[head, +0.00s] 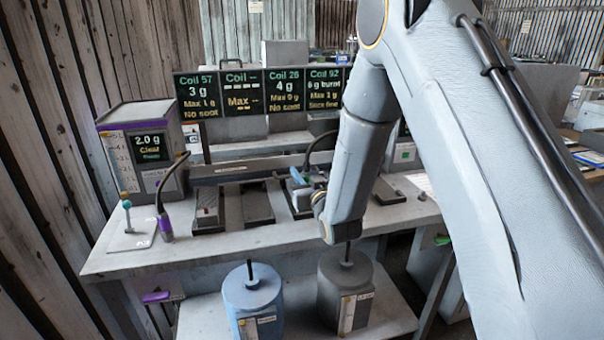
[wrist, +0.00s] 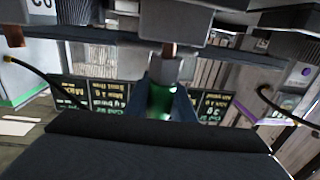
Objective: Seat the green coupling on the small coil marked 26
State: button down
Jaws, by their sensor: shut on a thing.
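The green coupling (wrist: 160,102) is between the jaws of my gripper (wrist: 168,103) in the wrist view, and the gripper is shut on it. A grey metal fitting (wrist: 172,68) with a copper-coloured stem shows directly beyond the coupling's end, below a grey block (wrist: 175,22). I cannot tell whether coupling and fitting touch. In the head view my gripper (head: 306,190) is low over the third bench position, below the display for coil 26 (head: 285,90), which reads 4 g, max 9 g, "No seat". My arm and gripper hide the coil and coupling there.
Other displays read coil 57 (head: 198,96), a blank coil (head: 243,92) and coil 92 (head: 324,90), burnt. Blue (head: 252,295) and grey (head: 345,285) canisters stand below.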

jog(key=shift+f+b, duration=0.35)
jog(key=shift+f, duration=0.25)
jog(key=c, duration=1.4)
grip_release()
jog(key=shift+c, duration=0.2)
jog(key=b+v, duration=0.1)
jog(key=v, duration=0.6)
jog(key=shift+s+b, duration=0.4)
jog(key=shift+d, duration=0.1)
